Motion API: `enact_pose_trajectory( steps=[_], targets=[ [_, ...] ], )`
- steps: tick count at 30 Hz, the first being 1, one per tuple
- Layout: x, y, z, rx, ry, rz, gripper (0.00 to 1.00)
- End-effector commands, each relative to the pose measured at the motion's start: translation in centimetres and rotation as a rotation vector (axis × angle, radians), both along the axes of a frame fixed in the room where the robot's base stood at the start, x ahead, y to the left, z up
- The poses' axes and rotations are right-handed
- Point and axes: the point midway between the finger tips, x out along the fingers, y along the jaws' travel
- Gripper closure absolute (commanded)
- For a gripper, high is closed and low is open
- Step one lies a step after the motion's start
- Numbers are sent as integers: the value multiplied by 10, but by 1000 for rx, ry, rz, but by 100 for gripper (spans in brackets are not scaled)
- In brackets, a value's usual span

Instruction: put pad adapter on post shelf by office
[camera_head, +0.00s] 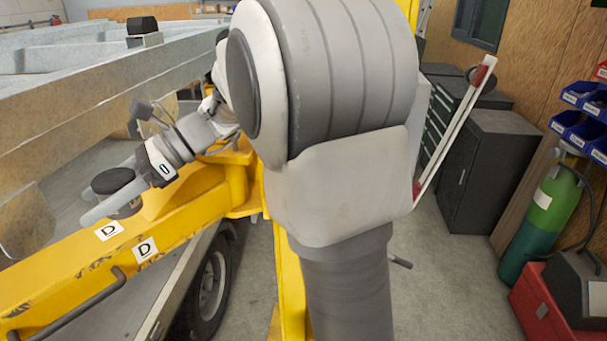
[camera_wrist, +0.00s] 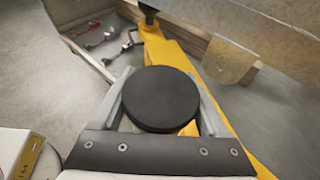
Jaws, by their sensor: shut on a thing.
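The pad adapter (camera_head: 113,181) is a round black disc with a grey part below it. My gripper (camera_head: 115,198) is shut on it, with one finger on each side, above a yellow beam marked with D labels. In the wrist view the black disc (camera_wrist: 160,98) lies flat between the two grey fingers of my gripper (camera_wrist: 162,92). Its lower part is hidden there. A second black pad (camera_head: 141,25) on a grey block sits on the trailer frame at the upper left. I cannot make out a post shelf in either view.
The yellow beam (camera_head: 165,212) runs below my gripper, and the trailer frame (camera_head: 95,95) lies beside and beyond it. A wheel (camera_head: 210,285) shows below. Dark cabinets (camera_head: 487,165), a green gas cylinder (camera_head: 542,215) and a red box (camera_head: 540,305) stand right. Some floor between is clear.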

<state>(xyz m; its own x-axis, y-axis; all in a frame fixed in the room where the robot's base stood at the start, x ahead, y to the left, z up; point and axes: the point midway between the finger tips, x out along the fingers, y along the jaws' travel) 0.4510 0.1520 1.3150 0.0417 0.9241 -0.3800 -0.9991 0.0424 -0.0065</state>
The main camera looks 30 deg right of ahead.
Motion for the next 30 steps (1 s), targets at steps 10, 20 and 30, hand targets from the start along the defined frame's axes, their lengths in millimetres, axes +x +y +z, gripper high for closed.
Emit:
enact_pose_trajectory(
  steps=[10, 20, 30],
  targets=[
    [2, -54, -119, 0, 21, -356, 100],
    [6, -109, -243, -2, 25, -730, 100],
    [11, -145, -324, 2, 15, -982, 100]
  ],
)
